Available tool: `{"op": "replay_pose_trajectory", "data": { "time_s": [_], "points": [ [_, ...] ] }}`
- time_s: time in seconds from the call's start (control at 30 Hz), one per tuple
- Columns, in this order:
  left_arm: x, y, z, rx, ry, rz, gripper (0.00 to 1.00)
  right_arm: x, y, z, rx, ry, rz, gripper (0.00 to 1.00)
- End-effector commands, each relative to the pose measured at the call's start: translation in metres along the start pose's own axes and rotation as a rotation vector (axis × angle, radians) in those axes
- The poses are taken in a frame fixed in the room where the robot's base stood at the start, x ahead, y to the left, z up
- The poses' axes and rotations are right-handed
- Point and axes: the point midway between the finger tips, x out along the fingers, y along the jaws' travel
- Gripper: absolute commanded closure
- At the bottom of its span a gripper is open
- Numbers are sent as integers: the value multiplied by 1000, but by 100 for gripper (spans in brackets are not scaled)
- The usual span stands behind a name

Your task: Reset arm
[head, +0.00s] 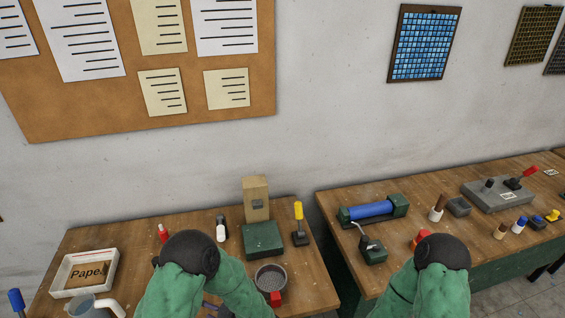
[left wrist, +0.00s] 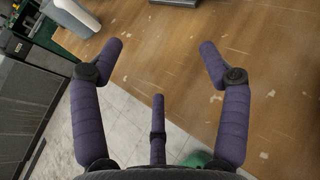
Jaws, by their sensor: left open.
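My left gripper (left wrist: 160,60) shows in the left wrist view with purple padded fingers spread wide and nothing between them. A wooden table top and a strip of tiled floor lie beyond the fingers. In the head view, only small purple parts of the left gripper (head: 213,308) show at the bottom edge, in front of the left table; my green left arm hides much of it. My green right arm (head: 432,290) is bent at the bottom right, in front of the right table. Its gripper is out of the picture.
The left table (head: 125,240) bears a tray with a paper label (head: 86,272), a metal jug (head: 92,306), a round sieve (head: 271,279) and a green-based block device (head: 263,237). The right table (head: 410,212) bears a blue roller (head: 371,210) and a grey slab (head: 497,195). A gap separates the tables.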

Motion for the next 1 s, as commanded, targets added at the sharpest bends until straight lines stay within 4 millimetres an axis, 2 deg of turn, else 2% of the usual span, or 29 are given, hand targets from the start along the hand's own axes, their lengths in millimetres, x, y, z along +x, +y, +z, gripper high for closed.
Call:
{"op": "replay_pose_trajectory", "data": {
  "time_s": [0.03, 0.37, 0.53, 0.63, 0.73, 0.83, 0.9, 1.0],
  "points": [
    [0, 0, 0, 0, 0, 0, 24, 0, 0, 0, 0, 0, 0, 60],
    [6, 53, -44, -17, 191, 187, 24, 0, 0, 0, 0, 0, 0, 60],
    [0, 90, -75, -51, 328, 329, 24, 0, 0, 0, 1, 0, 0, 60],
    [-10, 116, -98, -90, 433, 441, 24, 0, 0, 0, 1, 0, 0, 60],
    [-31, 148, -128, -166, 573, 599, 24, 0, 0, 0, 1, 0, 0, 60],
    [-67, 175, -161, -295, 737, 802, 24, 0, 0, 0, 0, 0, 0, 60],
    [-95, 185, -182, -415, 842, 946, 24, 0, 0, 0, 1, 0, 0, 60],
    [-130, 183, -204, -619, 962, 1139, 24, 0, 0, 0, 1, 0, 0, 60]
  ]
}}
